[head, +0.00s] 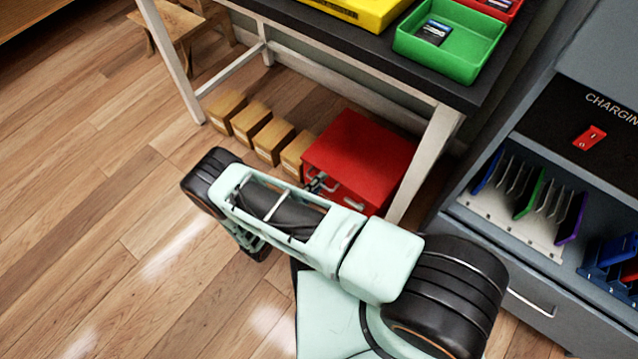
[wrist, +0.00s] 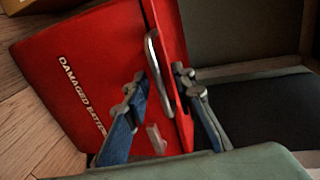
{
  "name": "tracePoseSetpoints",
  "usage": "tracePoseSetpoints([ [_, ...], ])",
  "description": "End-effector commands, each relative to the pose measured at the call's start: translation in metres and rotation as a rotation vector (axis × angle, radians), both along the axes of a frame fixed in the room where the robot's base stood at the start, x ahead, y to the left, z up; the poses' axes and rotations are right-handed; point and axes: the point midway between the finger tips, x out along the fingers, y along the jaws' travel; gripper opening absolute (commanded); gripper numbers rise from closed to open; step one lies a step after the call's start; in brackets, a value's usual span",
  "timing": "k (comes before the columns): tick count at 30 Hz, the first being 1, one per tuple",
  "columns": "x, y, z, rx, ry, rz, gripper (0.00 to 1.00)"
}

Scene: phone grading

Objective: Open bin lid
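The red bin (head: 362,150) stands on the floor under the table. In the wrist view, the bin (wrist: 85,60) shows white lettering that starts "DAMAGED BATTE". A silver bar handle (wrist: 154,62) stands off its red surface near an edge. My gripper (head: 316,184) is at the bin's near side, partly hidden by my own arm in the head view. In the wrist view, my gripper (wrist: 161,82) has its fingers apart, one on each side of the handle and the red edge. The lid looks shut. Whether either finger touches the handle cannot be told.
Several cardboard boxes (head: 250,122) stand in a row left of the bin. A white table leg (head: 428,160) stands close at its right. The dark tabletop (head: 375,60) overhangs it. A grey charging cabinet (head: 530,300) is at right. The wooden floor at left is clear.

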Motion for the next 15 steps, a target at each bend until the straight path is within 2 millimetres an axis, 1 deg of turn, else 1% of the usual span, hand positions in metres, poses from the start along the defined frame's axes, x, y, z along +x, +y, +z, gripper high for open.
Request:
tracePoseSetpoints([
  [9, 0.0028, -0.0023, -0.0003, 0.001, 0.0, -0.001, 0.24],
  [11, 0.0027, -0.0022, -0.0002, 0.001, 0.0, -0.001, 0.18],
  [15, 0.0027, -0.0021, -0.0003, 0.001, -0.001, 0.0, 0.03],
])
